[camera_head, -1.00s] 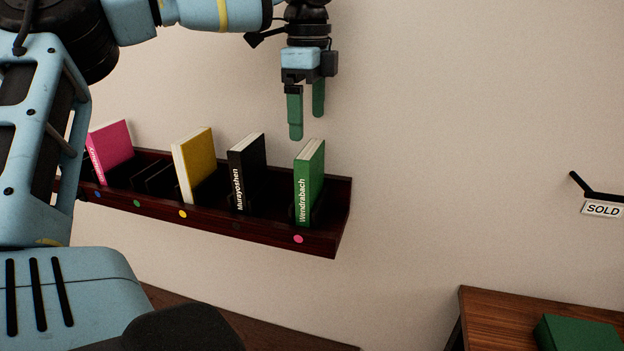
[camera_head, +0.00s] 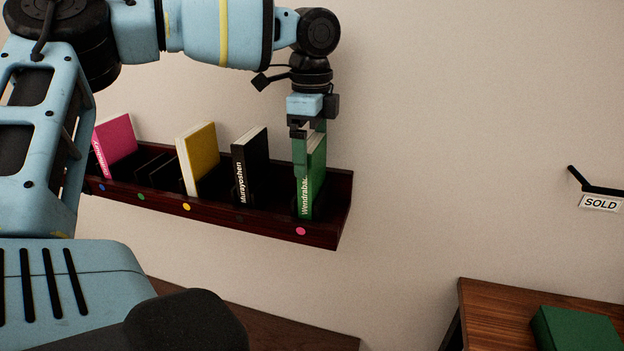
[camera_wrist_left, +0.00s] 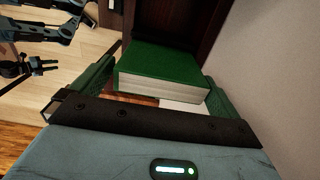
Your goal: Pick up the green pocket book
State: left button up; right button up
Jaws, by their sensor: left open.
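The green pocket book (camera_head: 314,178), with "Wendrabach" on its spine, stands upright in the right end of the dark red wall shelf (camera_head: 326,232), above a pink dot. My left gripper (camera_head: 309,153) points down over the book's top, its green fingers on either side of it. In the left wrist view, the book (camera_wrist_left: 160,72) lies between the two open fingers (camera_wrist_left: 158,88). I cannot tell whether either finger touches it.
A black book (camera_head: 250,165), a yellow book (camera_head: 198,158) and a pink book (camera_head: 116,142) stand further left in the shelf. An empty slotted section lies between pink and yellow. A wooden table (camera_head: 484,310) holds a green block (camera_head: 575,330). A SOLD sign (camera_head: 600,203) hangs at right.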

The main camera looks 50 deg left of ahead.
pick_arm(q)
jog(key=shift+w+f, duration=0.15)
jog(key=shift+f, duration=2)
jog(key=c, duration=0.9)
jog(key=shift+o, duration=0.2)
jog(key=shift+r, duration=0.1)
jog(key=shift+r, duration=0.8)
jog(key=shift+s+d+r, duration=0.15)
jog(key=shift+s+r, duration=0.05)
jog(key=shift+r, duration=0.7)
jog(key=s+d, duration=0.4)
jog(key=s, duration=0.3)
jog(key=s+d, duration=0.4)
jog(key=s, duration=0.4)
jog(key=shift+s+d, duration=0.2)
